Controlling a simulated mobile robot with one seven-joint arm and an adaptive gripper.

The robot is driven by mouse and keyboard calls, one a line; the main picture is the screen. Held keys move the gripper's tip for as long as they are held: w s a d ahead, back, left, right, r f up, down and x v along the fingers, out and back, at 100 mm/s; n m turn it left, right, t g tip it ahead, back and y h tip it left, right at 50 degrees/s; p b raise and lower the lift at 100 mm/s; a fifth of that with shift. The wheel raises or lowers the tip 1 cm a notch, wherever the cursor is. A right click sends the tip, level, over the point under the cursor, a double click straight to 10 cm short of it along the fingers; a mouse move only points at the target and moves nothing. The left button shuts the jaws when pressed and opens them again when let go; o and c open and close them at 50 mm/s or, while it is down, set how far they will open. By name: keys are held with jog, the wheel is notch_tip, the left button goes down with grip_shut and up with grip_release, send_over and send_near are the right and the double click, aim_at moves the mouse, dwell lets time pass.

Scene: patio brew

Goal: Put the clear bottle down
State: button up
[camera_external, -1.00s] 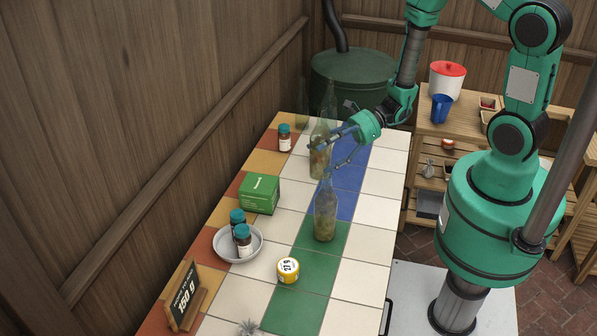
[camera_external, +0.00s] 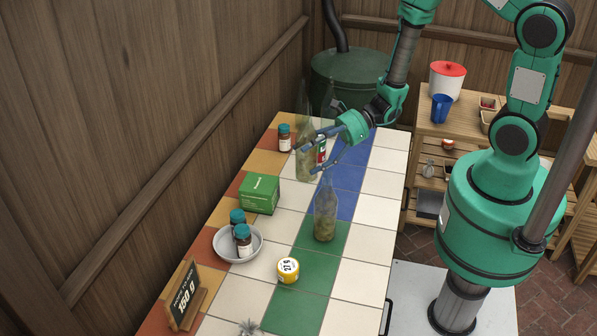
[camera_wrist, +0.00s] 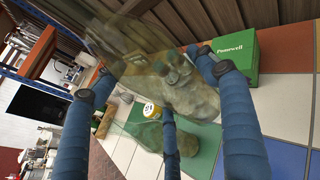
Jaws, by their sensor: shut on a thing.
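My gripper (camera_external: 308,158) is shut on a clear bottle (camera_external: 306,170) with yellow-green contents. The bottle is upright near the far end of the tiled table, over a white tile left of the blue tiles. I cannot tell whether its base touches the tile. In the wrist view the held bottle (camera_wrist: 185,92) is between my blue fingers. A second clear bottle (camera_external: 325,215) stands nearer, at the border of the blue and green tiles. It also shows in the wrist view (camera_wrist: 188,145).
A red, white and green can (camera_external: 321,148) is just behind the held bottle. A brown jar (camera_external: 285,138) and green box (camera_external: 259,194) stand left. A bowl (camera_external: 226,254) with jars, a yellow jar (camera_external: 288,270) and a sign (camera_external: 184,297) are nearer. White tiles (camera_external: 375,215) at right are clear.

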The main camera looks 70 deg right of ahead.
jog(key=w+f+b, duration=0.1)
jog(key=w, duration=1.4)
jog(key=shift+w+a+f, duration=0.2)
jog(key=shift+w+a, duration=0.15)
jog(key=shift+a, duration=0.05)
jog(key=shift+f+b, duration=0.6)
jog(key=shift+f, duration=1.15)
jog(key=o, duration=1.5)
jog(key=shift+f, duration=0.15)
jog(key=shift+r, duration=0.2)
jog(key=p+v, duration=0.1)
jog(key=v, duration=1.1)
